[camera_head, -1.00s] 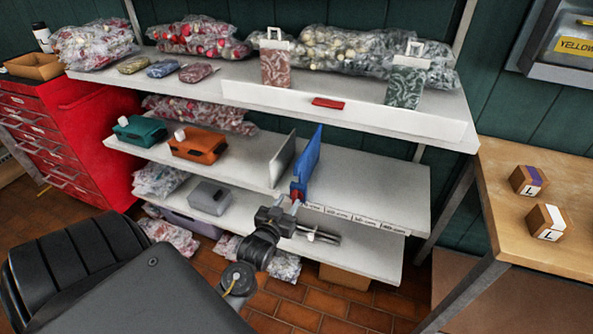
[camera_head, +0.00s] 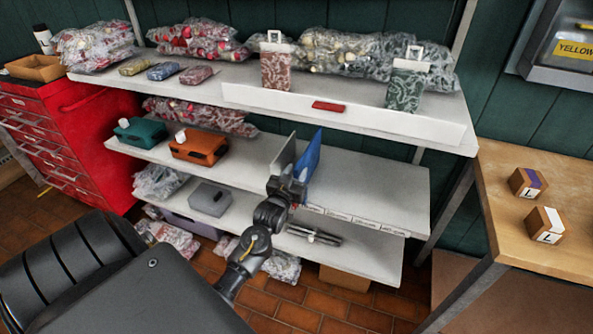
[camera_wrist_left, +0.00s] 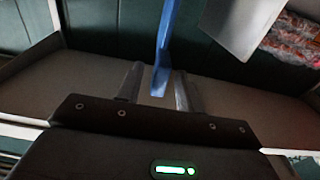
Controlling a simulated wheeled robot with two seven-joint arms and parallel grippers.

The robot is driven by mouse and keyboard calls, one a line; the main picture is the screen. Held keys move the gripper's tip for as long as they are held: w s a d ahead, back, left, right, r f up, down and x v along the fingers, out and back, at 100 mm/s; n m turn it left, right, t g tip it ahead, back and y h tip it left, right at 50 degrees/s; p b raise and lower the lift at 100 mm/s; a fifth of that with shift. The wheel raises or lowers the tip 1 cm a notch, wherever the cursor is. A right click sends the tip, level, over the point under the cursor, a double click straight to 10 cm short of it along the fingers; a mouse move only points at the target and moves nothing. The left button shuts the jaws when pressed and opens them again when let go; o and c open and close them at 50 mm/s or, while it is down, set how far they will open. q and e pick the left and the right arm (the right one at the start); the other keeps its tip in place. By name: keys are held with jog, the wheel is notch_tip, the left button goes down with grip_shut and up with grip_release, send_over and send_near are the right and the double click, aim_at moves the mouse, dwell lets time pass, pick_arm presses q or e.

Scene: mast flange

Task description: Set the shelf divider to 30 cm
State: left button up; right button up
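The blue shelf divider (camera_head: 311,160) stands upright on the middle shelf (camera_head: 375,187), just right of a white upright panel (camera_head: 284,153). My left gripper (camera_head: 289,183) is at the divider's front end and hides its lower front part. In the left wrist view the blue divider (camera_wrist_left: 161,62) comes down between the two fingers of my gripper (camera_wrist_left: 159,88). A gap shows on each side of it, so the fingers are open around it. Small white labels (camera_head: 340,215) run along the shelf's front edge to the right; their print is too small to read. My right gripper is not in view.
The middle shelf is clear right of the divider. An orange box (camera_head: 198,147) and a teal box (camera_head: 140,131) stand to its left. The upper shelf's white front lip (camera_head: 380,115) overhangs above. A dark metallic item (camera_head: 314,235) lies on the lower shelf.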

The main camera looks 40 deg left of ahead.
pick_arm(q)
jog(key=shift+w+a, duration=0.1)
jog(key=shift+w, duration=0.3)
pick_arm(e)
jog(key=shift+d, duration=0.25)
pick_arm(q)
jog(key=shift+c, duration=0.2)
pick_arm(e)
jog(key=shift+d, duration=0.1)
pick_arm(q)
grip_shut()
